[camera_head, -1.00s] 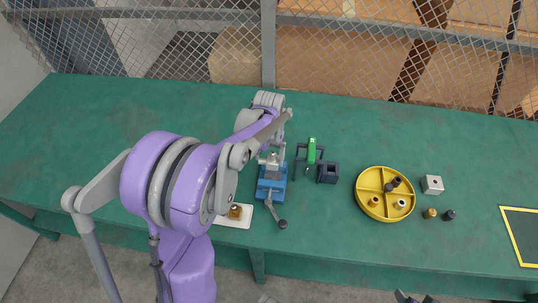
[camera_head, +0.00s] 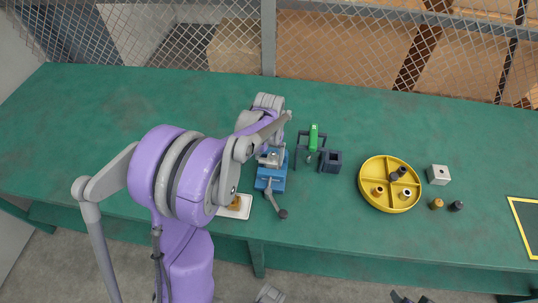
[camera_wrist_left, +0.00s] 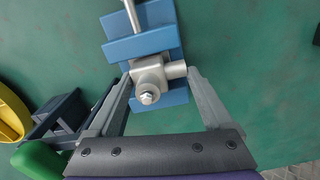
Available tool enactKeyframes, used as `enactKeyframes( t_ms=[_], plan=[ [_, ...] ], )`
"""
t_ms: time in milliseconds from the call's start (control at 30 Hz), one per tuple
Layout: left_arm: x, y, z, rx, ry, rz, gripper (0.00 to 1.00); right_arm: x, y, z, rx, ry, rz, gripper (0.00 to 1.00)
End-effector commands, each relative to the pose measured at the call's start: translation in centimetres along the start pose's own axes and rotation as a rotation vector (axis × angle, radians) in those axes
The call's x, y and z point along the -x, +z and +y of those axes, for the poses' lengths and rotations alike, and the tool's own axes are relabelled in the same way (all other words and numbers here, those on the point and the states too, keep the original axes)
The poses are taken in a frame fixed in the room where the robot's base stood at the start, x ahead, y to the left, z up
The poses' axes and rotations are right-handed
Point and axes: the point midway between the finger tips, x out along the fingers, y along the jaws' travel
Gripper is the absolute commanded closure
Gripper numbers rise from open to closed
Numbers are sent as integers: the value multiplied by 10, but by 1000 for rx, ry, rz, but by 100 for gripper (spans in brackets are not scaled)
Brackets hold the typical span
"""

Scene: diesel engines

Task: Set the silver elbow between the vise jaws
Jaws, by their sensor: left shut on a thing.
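The silver elbow (camera_wrist_left: 150,76) is in the grip of my left gripper (camera_wrist_left: 160,98), whose grey fingers stand on either side of it. In the wrist view the elbow overlaps the blue vise (camera_wrist_left: 142,43), with blue vise parts showing above and below it. I cannot tell how deep it sits between the jaws. In the head view my left gripper (camera_head: 272,155) is over the back end of the vise (camera_head: 270,181), and the arm hides part of it. The vise handle points toward the front edge. My right gripper cannot be made out.
A green-topped device on a dark frame (camera_head: 314,138) and a dark square block (camera_head: 330,161) stand right of the vise. A yellow divided tray (camera_head: 389,206) with small parts lies farther right, near a pale cube (camera_head: 438,174). A white plate (camera_head: 240,210) lies front left.

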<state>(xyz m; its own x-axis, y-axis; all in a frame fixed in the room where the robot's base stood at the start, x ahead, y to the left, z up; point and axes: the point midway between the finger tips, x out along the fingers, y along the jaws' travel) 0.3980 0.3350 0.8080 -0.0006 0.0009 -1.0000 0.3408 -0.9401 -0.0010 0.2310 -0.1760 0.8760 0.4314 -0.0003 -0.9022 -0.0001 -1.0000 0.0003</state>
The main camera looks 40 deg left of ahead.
Motion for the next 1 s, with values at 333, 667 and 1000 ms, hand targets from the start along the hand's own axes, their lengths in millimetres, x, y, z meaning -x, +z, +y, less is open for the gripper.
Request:
enactKeyframes(
  t_ms=[333, 667, 1000],
  plan=[
    [-2, 0, 0, 0, 0, 0, 97, -1, 1, 0, 0, 0, -1, 38],
    [-4, 0, 0, 0, 0, 0, 97, -4, 3, 0, 0, 0, -2, 38],
    [-4, 0, 0, 0, 0, 0, 0, -4, 3, 0, 0, 0, -2, 38]
  ],
)
